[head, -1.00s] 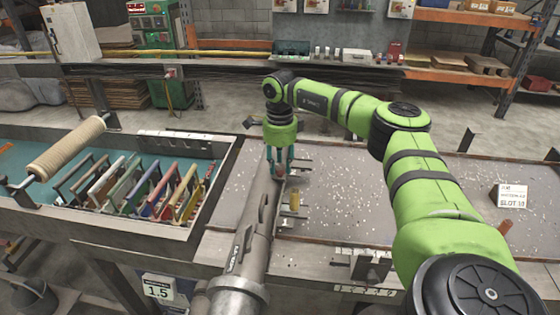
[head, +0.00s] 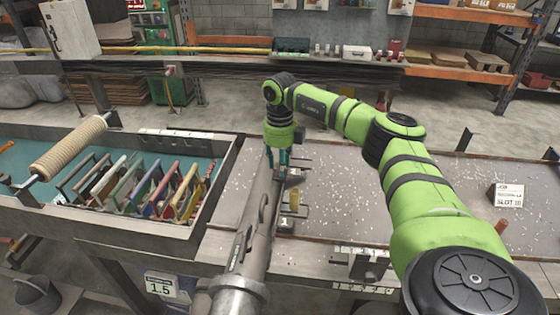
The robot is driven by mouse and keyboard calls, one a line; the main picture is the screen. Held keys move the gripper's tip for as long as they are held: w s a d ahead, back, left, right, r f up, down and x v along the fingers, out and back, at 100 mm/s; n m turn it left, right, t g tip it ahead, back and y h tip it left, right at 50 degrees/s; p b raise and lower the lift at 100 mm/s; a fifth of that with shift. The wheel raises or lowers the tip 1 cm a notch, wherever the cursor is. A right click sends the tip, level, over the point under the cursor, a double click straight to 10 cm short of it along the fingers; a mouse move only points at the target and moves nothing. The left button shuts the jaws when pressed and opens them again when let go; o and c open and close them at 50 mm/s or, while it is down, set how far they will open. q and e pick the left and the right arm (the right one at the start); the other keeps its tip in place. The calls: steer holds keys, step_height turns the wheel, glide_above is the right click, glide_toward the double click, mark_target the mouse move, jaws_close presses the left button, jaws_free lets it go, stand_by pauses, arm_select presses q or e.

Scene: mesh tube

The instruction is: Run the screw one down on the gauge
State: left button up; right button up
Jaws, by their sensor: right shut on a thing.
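My right gripper (head: 279,179) points down at the middle of the bench, at the far end of a long grey metal tube (head: 254,226). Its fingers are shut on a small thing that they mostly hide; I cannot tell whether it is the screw. A small grey block (head: 293,173) stands just right of the fingers. A short brass-coloured post (head: 294,201) stands nearer, with a plate marked 1 (head: 287,224) below it. I cannot tell which of these is the gauge. My left gripper is out of view.
A blue-lined tray (head: 225,175) with several coloured frames lies left of the tube. A tan roller (head: 68,148) lies over its left end. The grey bench top (head: 380,215) on the right is mostly clear but speckled. A card marked SLOT (head: 508,196) stands at its right.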

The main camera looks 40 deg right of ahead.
steer(key=m, duration=0.4)
steer(key=shift+f+m+p, duration=0.1)
steer(key=shift+m+p, duration=0.2)
steer(key=shift+p, duration=0.05)
steer(key=m, duration=0.3)
steer(key=shift+m+p, duration=0.35)
steer(key=shift+m, duration=0.05)
steer(key=m, duration=0.3)
steer(key=shift+p, duration=0.3)
steer(key=m, duration=0.4)
steer(key=shift+p, duration=0.4)
steer(key=m+p, duration=0.1)
steer(key=m, duration=0.3)
steer(key=shift+s+m, duration=0.1)
steer(key=shift+m, duration=0.2)
steer(key=m+p, duration=0.1)
steer(key=m, duration=0.3)
steer(key=shift+m, duration=0.3)
steer(key=m, duration=0.2)
steer(key=shift+m+p, duration=0.35)
steer(key=shift+m, duration=0.05)
steer(key=m, duration=0.3)
steer(key=shift+f+m, duration=0.1)
steer(key=shift+m, duration=0.3)
